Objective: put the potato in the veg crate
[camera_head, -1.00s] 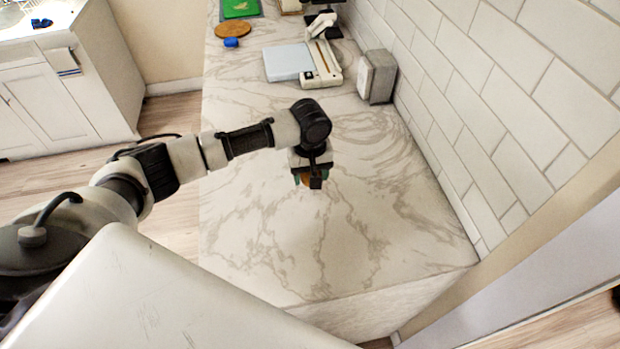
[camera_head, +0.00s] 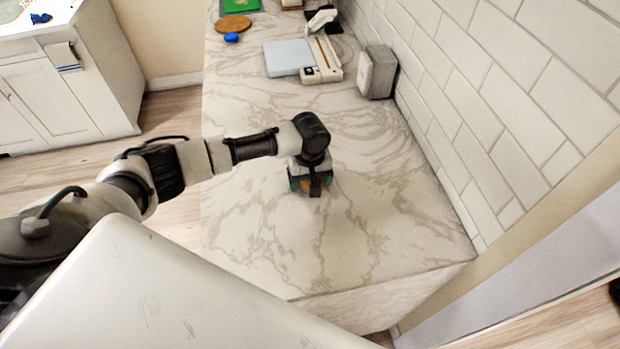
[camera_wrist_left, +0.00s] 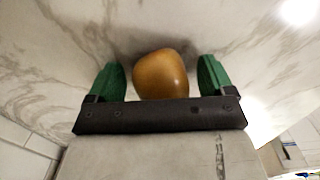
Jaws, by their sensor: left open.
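The potato (camera_wrist_left: 161,75) is a smooth, rounded brown thing on the marble counter. In the left wrist view it lies between the two green fingers of my left gripper (camera_wrist_left: 158,80), with a gap on each side. In the head view my left gripper (camera_head: 308,187) points down over the counter, and a little of the potato (camera_head: 305,185) shows behind it. The gripper is open around the potato. My right gripper is not in view. I see no veg crate in either view.
The marble counter (camera_head: 260,255) is clear around the gripper. Towards its far end are a flat pale device (camera_head: 288,59), a grey box (camera_head: 376,72), a blue item (camera_head: 231,37) and a round brown board (camera_head: 233,22). A tiled wall (camera_head: 480,85) borders the right side.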

